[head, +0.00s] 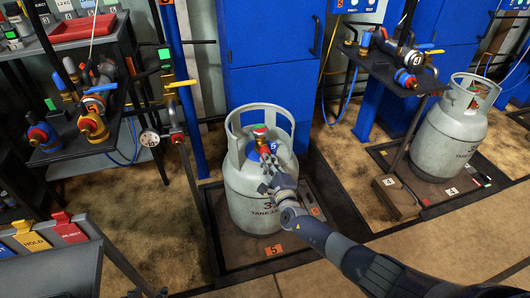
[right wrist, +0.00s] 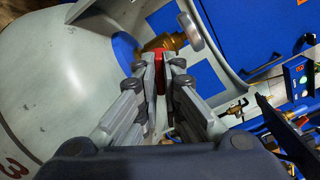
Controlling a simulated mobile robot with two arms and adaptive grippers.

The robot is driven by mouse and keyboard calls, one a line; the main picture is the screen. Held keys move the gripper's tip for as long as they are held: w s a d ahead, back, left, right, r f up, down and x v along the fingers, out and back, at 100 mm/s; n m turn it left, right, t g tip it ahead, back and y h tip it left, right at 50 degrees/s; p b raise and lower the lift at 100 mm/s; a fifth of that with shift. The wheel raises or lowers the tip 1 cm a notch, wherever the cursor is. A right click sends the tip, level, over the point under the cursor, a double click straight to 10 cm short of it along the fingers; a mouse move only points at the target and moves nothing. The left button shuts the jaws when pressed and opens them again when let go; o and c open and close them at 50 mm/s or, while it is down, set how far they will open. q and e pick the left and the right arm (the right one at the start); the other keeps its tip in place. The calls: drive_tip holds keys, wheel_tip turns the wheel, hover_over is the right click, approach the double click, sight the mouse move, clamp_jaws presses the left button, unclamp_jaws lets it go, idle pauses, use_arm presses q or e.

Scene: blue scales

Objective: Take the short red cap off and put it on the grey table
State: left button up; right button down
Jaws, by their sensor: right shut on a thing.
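The short red cap (right wrist: 159,76) is between the fingertips of my right gripper (right wrist: 162,70) in the right wrist view. In the head view the red cap (head: 265,150) is on the side of the brass valve of the grey gas cylinder (head: 262,200), just beyond my right gripper (head: 267,172). The brass valve (right wrist: 172,42) is right behind the cap in the right wrist view; I cannot tell whether they still touch. A grey table (head: 50,275) is at the lower left of the head view. My left gripper is not seen.
The cylinder's collar (head: 232,130) rises around the valve. A second cylinder (head: 450,135) stands at the right.

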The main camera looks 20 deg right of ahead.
drive_tip(key=shift+s+p, duration=0.45)
drive_tip(key=shift+s, duration=0.25)
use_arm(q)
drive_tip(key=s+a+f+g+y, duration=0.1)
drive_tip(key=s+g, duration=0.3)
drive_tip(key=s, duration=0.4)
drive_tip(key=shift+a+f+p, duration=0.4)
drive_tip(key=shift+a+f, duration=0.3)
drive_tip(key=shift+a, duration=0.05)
use_arm(e)
drive_tip(key=shift+s, duration=0.6)
idle(0.3)
drive_tip(key=shift+s+r+p, duration=0.1)
drive_tip(key=shift+s+p, duration=0.3)
drive_tip(key=shift+s, duration=0.05)
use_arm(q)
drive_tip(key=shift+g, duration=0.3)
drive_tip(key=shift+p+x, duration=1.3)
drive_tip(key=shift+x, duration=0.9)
use_arm(e)
drive_tip(key=shift+s+d, duration=0.15)
drive_tip(key=shift+s, duration=2.4)
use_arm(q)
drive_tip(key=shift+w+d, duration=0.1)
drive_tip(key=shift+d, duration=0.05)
